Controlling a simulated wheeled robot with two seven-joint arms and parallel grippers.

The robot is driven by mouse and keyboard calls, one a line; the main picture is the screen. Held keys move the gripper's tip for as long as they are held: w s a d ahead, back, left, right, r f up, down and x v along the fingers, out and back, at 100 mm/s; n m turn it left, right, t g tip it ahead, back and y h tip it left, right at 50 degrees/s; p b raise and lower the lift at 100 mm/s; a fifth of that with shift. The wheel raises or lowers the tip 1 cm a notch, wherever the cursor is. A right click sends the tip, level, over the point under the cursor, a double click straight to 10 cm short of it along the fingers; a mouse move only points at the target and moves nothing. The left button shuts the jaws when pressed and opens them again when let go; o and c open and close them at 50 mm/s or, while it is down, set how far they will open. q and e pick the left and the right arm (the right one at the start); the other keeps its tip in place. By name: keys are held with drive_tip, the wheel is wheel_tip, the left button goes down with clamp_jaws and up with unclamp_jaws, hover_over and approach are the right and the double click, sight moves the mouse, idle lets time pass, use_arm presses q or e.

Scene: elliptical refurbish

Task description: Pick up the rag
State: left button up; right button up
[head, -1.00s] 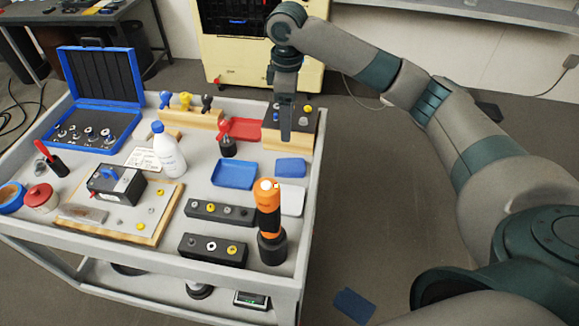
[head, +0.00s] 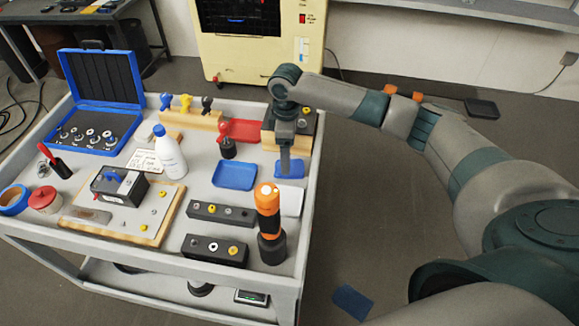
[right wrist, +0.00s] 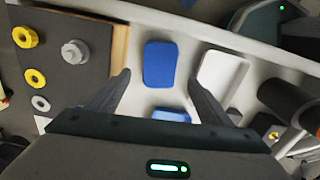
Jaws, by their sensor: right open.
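A small flat blue rag (head: 297,169) lies on the cart top near its right edge. It also shows in the right wrist view (right wrist: 159,63), ahead of and between my open fingertips. My right gripper (head: 285,172) points down over the rag and hides part of it in the head view. In the right wrist view my right gripper (right wrist: 160,85) has its fingers wide apart with nothing between them; I cannot tell its exact height above the rag. My left gripper is not in view.
A blue tray (head: 235,176) lies left of the rag and a white tray (head: 292,199) lies on its near side. An orange-black tool (head: 268,222) stands upright nearby. A block with fittings (head: 303,128) sits behind. Another blue flat piece (head: 352,303) lies on the floor.

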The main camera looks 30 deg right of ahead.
drive_tip(key=shift+f, duration=0.2)
drive_tip(key=shift+d+f+p, duration=0.1)
drive_tip(key=shift+f+p, duration=0.15)
drive_tip(key=shift+p, duration=0.1)
drive_tip(key=f, duration=0.1)
drive_tip(key=f+p, duration=0.1)
drive_tip(key=f, duration=0.1)
drive_tip(key=shift+s+d, duration=0.15)
drive_tip(key=shift+d, duration=0.05)
drive_tip(key=shift+f, duration=0.75)
drive_tip(key=shift+c, duration=0.5)
drive_tip(key=c, duration=1)
